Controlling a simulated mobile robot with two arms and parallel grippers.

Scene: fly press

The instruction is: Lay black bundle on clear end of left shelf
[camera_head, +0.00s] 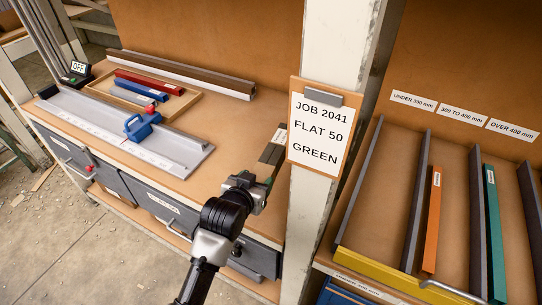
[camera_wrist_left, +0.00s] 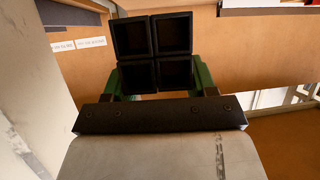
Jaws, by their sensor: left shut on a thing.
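The black bundle (camera_wrist_left: 152,52) is a stack of several square tubes, seen end-on in the left wrist view. My left gripper (camera_wrist_left: 160,82) is shut on it, its green fingers at either side. In the head view my left gripper (camera_head: 257,192) is at the right end of the left bench, and the dark bundle (camera_head: 270,157) reaches away from it, partly behind the sign post. I cannot tell whether the bundle touches the surface. No surface is clearly marked as the left shelf. My right gripper is not in view.
The left bench (camera_head: 222,145) carries a grey plate with a blue clamp (camera_head: 140,128), a tray of coloured bars (camera_head: 150,90) and long bars at the back. A post with a job sign (camera_head: 318,130) stands right of my gripper. Right of it is a divided rack (camera_head: 398,200).

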